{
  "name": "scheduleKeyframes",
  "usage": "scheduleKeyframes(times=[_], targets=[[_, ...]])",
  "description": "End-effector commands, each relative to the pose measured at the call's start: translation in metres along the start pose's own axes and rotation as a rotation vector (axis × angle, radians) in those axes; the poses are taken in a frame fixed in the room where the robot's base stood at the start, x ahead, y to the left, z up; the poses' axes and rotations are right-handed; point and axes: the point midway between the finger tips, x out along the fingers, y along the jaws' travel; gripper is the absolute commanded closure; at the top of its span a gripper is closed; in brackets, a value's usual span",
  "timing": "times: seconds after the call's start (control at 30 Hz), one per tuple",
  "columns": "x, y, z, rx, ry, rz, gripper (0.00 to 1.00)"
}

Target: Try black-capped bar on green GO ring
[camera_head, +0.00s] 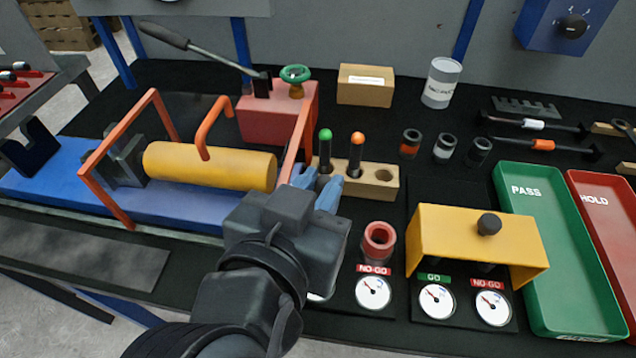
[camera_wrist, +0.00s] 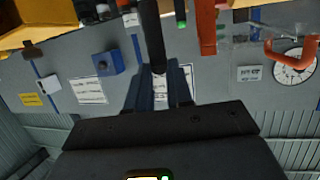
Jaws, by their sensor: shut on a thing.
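My gripper (camera_head: 317,188) is shut with its blue fingers just in front of the wooden block (camera_head: 390,191). In the wrist view a dark bar (camera_wrist: 152,38) stands between the fingers (camera_wrist: 158,85). Its cap cannot be made out, and my gripper hides the bar in the head view. The green GO ring is not visible; my gripper and arm cover the place left of the red NO-GO ring (camera_head: 379,240). The NO-GO dial (camera_head: 373,292) is in front of that ring. The edge of another dial (camera_head: 316,296) shows beside my gripper.
A green-capped bar (camera_head: 325,148) and an orange-capped bar (camera_head: 357,152) stand in the block beside an empty hole. A yellow cover (camera_head: 450,236) is to the right, then the PASS tray (camera_head: 560,318) and HOLD tray (camera_head: 596,195). An orange frame (camera_head: 104,185) stands left.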

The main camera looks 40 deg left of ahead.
Motion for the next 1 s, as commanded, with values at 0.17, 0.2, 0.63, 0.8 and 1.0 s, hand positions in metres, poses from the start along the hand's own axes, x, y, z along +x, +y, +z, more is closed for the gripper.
scheduleKeyframes(times=[0.17, 0.2, 0.63, 0.8, 1.0], targets=[[0.002, 0.000, 0.005, 0.000, 0.002, 0.000, 1.00], [0.002, 0.000, 0.006, 0.000, 0.002, 0.000, 1.00], [0.005, 0.000, 0.017, 0.001, 0.002, 0.000, 1.00], [0.007, 0.000, 0.022, 0.001, 0.001, 0.000, 1.00], [0.008, 0.000, 0.027, 0.001, 0.001, 0.000, 1.00]])
